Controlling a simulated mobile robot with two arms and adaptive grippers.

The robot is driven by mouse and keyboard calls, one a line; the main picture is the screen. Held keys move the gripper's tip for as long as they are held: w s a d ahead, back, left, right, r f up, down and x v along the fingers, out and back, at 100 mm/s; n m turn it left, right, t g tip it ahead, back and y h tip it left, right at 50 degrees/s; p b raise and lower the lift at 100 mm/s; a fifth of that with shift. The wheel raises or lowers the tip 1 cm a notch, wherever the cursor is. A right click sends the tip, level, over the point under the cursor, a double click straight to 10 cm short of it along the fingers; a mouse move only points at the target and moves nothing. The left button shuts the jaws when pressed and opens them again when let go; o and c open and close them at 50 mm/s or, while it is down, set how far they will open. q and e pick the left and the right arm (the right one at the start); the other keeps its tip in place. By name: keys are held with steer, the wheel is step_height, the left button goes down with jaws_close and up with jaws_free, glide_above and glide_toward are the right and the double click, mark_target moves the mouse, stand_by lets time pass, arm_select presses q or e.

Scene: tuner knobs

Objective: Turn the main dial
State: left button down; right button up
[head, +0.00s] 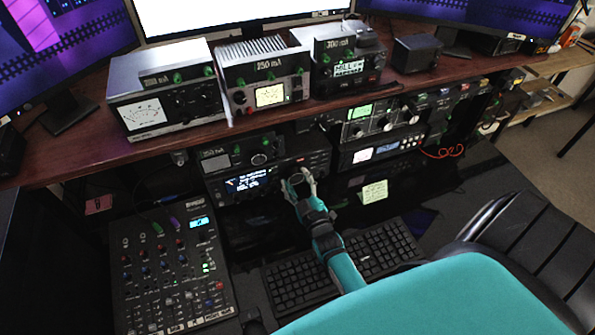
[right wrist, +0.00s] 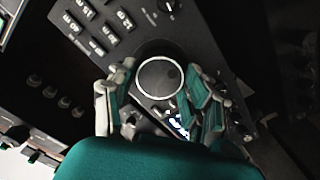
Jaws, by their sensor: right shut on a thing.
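The main dial (right wrist: 158,77) is a large round dark knob with a pale ring on the front of a black radio (head: 245,183). The radio has a lit display and sits under the desk shelf. My right gripper (head: 298,180) reaches up to the right part of the radio's front in the head view. In the right wrist view its two fingers (right wrist: 160,75) stand on either side of the dial, shut on it. In the head view the fingers mostly hide the dial. My left gripper is in neither view.
A black keyboard (head: 300,285) lies below my right arm, and a mixer (head: 168,270) stands at the left. A second radio unit (head: 385,150) with knobs is right of the gripper. Metered boxes (head: 165,95) line the wooden shelf above. A black chair (head: 530,240) is at the right.

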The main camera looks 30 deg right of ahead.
steer(key=shift+n, duration=2)
steer(key=o, duration=1.2)
steer(key=shift+c, duration=0.2)
steer(key=shift+v, duration=3.75)
